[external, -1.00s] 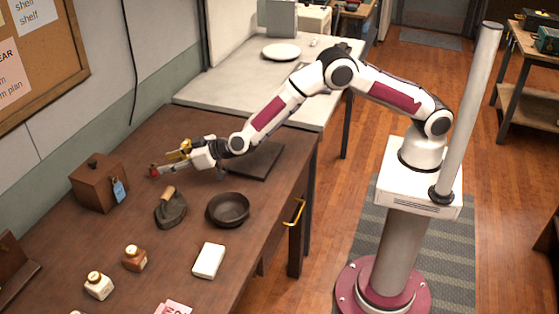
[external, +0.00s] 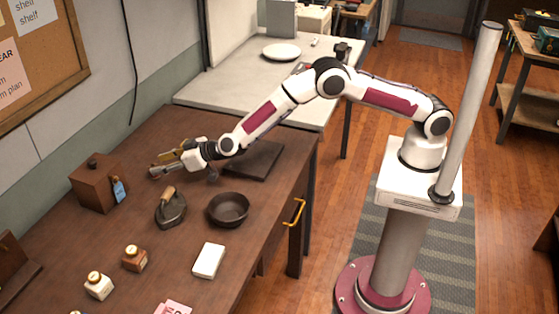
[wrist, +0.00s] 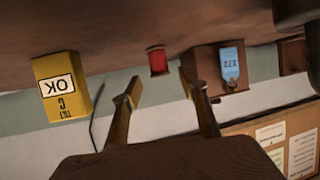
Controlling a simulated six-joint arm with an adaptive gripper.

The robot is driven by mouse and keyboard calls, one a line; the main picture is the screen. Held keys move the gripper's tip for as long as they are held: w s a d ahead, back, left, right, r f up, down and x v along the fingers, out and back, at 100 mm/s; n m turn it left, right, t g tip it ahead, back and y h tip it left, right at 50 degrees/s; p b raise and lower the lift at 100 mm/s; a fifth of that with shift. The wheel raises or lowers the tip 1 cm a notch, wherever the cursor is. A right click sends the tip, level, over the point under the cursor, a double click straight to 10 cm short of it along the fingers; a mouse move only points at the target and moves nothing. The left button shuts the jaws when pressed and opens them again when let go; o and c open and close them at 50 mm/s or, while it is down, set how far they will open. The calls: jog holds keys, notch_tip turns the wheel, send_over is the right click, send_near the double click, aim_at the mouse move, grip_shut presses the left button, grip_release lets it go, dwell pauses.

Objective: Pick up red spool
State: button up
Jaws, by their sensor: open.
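The red spool (wrist: 157,61) stands on the brown tabletop in the wrist view, a small red cylinder seen upside down. It lies just beyond the gap between the fingertips of my gripper (wrist: 158,88), and a gap seems to remain between them. My gripper is open and empty. In the external view, my gripper (external: 165,165) reaches low over the far part of the brown table, pointing left. The spool is hidden there, apparently by the gripper.
A wooden box (external: 92,188) with a blue tag (wrist: 232,65) stands near the spool. A yellow box (wrist: 62,88) stands on its other side. A dark iron (external: 171,210) and a round pan (external: 228,210) sit nearer the camera.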

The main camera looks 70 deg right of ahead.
jog(key=shift+x, duration=0.9)
jog(key=c, duration=0.9)
